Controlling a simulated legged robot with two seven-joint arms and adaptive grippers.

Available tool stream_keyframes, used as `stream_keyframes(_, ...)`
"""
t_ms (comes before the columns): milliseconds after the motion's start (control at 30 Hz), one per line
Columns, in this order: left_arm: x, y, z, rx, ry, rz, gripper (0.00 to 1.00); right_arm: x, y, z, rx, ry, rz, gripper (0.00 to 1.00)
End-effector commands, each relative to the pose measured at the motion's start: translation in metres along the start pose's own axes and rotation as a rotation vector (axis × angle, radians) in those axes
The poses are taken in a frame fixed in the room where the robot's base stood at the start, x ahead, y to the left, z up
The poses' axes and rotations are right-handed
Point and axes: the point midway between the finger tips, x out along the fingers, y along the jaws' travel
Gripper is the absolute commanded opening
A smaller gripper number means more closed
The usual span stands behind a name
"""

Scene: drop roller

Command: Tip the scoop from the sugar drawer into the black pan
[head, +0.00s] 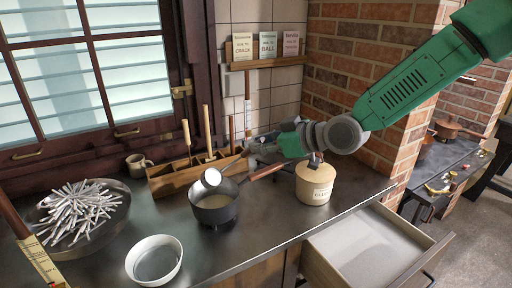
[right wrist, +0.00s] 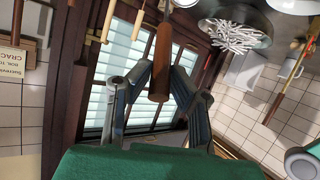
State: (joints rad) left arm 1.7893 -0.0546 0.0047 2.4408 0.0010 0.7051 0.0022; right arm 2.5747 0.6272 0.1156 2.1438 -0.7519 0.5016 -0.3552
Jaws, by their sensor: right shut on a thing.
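My right gripper (head: 250,152) is shut on the wooden handle of the scoop (head: 211,177). The brown handle (right wrist: 160,65) shows between the two fingers in the right wrist view. The scoop's pale round bowl is tilted and sits over the back rim of the black pan (head: 217,214). Whether anything is left in the scoop is unclear. Pale content shows inside the pan, whose wooden handle points right. The sugar drawer (head: 365,240) is pulled open at the lower right, with a white layer in it. My left gripper is not in view.
A cream canister (head: 314,184) stands on the counter right of the pan. A white bowl (head: 154,261) stands at the front, and a wide bowl (head: 40,226) of white sticks at left. A wooden tool box (head: 170,182) is behind the pan. A brick pillar (head: 350,100) rises behind.

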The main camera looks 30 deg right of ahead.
Motion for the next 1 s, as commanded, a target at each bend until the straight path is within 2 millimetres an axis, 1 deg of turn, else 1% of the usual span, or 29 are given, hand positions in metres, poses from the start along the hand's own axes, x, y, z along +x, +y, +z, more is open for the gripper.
stream_keyframes(33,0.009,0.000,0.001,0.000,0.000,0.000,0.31,0.000,-0.001,0.006,0.001,0.016,0.003,0.00)
stream_keyframes(900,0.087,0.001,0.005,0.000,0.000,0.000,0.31,-0.018,-0.011,0.056,-0.014,0.265,0.048,0.00)
stream_keyframes(1000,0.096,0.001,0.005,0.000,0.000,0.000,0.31,-0.018,-0.012,0.061,-0.018,0.289,0.051,0.00)
